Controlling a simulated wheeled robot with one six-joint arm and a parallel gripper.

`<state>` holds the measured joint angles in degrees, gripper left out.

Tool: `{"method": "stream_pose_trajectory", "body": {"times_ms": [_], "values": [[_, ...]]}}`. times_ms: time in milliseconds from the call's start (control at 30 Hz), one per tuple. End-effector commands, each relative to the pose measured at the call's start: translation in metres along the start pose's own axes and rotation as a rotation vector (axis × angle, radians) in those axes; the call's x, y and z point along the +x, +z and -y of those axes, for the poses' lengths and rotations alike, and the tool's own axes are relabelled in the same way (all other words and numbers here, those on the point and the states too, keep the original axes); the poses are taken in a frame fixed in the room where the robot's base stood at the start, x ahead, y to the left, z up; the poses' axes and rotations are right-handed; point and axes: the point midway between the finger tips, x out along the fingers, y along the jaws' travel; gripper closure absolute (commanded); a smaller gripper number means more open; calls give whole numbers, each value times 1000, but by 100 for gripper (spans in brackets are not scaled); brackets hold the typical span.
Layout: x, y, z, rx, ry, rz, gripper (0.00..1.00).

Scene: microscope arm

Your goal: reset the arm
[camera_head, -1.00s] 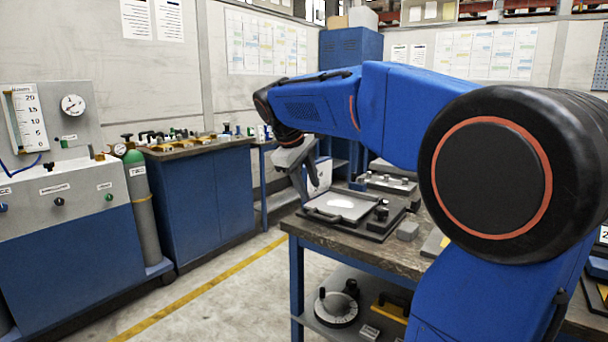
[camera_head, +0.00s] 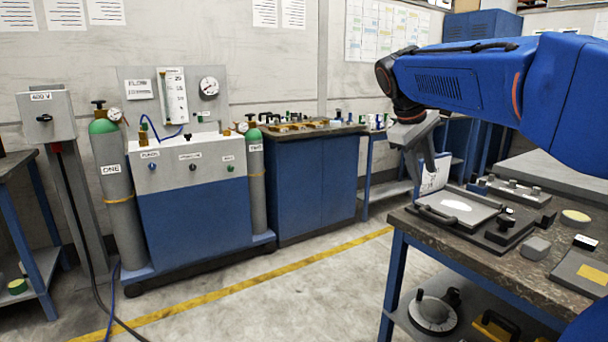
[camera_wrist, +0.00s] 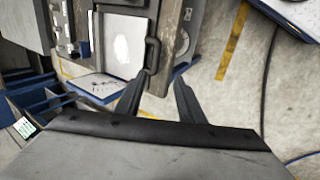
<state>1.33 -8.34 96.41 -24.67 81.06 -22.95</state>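My blue arm (camera_head: 450,85) reaches in from the right in the head view, with its forearm roughly level and its wrist bent down. My grey gripper (camera_head: 432,180) hangs at the left edge of the workbench, by a shallow grey tray (camera_head: 470,210) with a dark handle. In the wrist view, the two fingers of my gripper (camera_wrist: 162,76) are apart, with nothing seen between them. The left fingertip shows close to the tray's handle (camera_wrist: 153,50); I cannot tell whether they touch.
The workbench (camera_head: 440,245) holds several small blocks and fixtures. A blue gas cabinet (camera_head: 200,225) with cylinders stands at left, beside a blue cupboard (camera_head: 315,185). A cable (camera_head: 85,230) runs down to the floor at far left. The floor (camera_head: 270,295) between is clear.

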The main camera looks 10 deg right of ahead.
Motion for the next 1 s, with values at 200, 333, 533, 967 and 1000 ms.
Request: {"method": "stream_pose_trajectory", "body": {"times_ms": [200, 333, 533, 967, 1000], "values": [[7, 32, 39, 48, -42, -53, 64], [18, 59, 77, 101, -86, -103, 64], [39, 101, 138, 190, -159, -170, 64], [102, 182, 264, 406, -320, -282, 64], [107, 188, 273, 422, -332, -288, 64]]}}
